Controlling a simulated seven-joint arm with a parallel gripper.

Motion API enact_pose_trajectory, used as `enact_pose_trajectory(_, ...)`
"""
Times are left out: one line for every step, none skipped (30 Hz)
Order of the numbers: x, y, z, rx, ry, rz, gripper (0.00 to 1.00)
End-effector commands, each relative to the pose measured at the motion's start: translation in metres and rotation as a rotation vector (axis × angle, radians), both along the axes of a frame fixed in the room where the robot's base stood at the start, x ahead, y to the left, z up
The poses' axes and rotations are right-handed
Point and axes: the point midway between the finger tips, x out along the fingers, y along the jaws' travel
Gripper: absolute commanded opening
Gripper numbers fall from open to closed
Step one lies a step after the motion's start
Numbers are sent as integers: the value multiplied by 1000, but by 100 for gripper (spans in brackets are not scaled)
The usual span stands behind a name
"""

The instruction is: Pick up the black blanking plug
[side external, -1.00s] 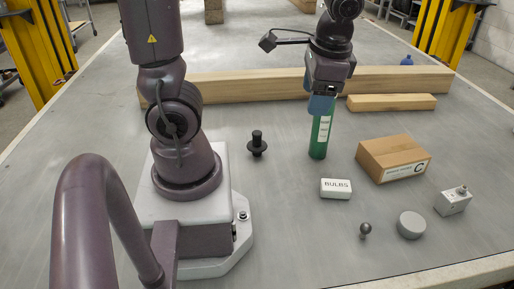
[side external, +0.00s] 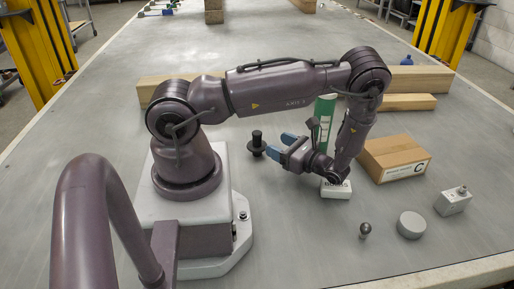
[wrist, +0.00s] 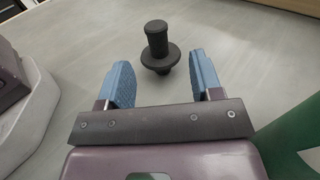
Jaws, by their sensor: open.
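The black blanking plug (side external: 257,143) stands upright on the grey table, a knob with a wide flange low on it. My gripper (side external: 273,145) is open, held low and nearly level, its blue fingers pointing left at the plug. Nothing is between the fingers.
A green cylinder (side external: 324,118) stands close behind my gripper, and shows at right in the wrist view (wrist: 292,135). A white BULBS box (side external: 336,192) is under my wrist. A cardboard box (side external: 394,158) sits to the right. Timber beams (side external: 413,78) lie behind.

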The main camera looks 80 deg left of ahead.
Motion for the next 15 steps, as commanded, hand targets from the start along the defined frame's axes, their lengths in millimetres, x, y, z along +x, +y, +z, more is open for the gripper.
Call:
enact_pose_trajectory(-2,2,-4,6,22,-9,60)
enact_pose_trajectory(-3,3,-5,9,30,-12,60)
enact_pose_trajectory(-5,5,-6,11,37,-14,60)
enact_pose_trajectory(-6,6,-6,12,39,-15,60)
enact_pose_trajectory(-8,8,-6,13,41,-16,60)
enact_pose_trajectory(-11,11,-6,12,40,-16,60)
enact_pose_trajectory(-13,14,-6,12,39,-15,60)
enact_pose_trajectory(-16,16,-6,12,40,-14,60)
enact_pose_trajectory(-19,19,-6,12,40,-14,60)
enact_pose_trajectory(-21,21,-6,12,40,-14,60)
enact_pose_trajectory(-23,24,-6,11,39,-14,60)
enact_pose_trajectory(-27,27,-6,11,39,-14,60)
enact_pose_trajectory(-30,29,-5,12,40,-12,60)
enact_pose_trajectory(-34,32,-5,11,39,-12,60)
enact_pose_trajectory(-39,36,-5,9,39,-13,60)
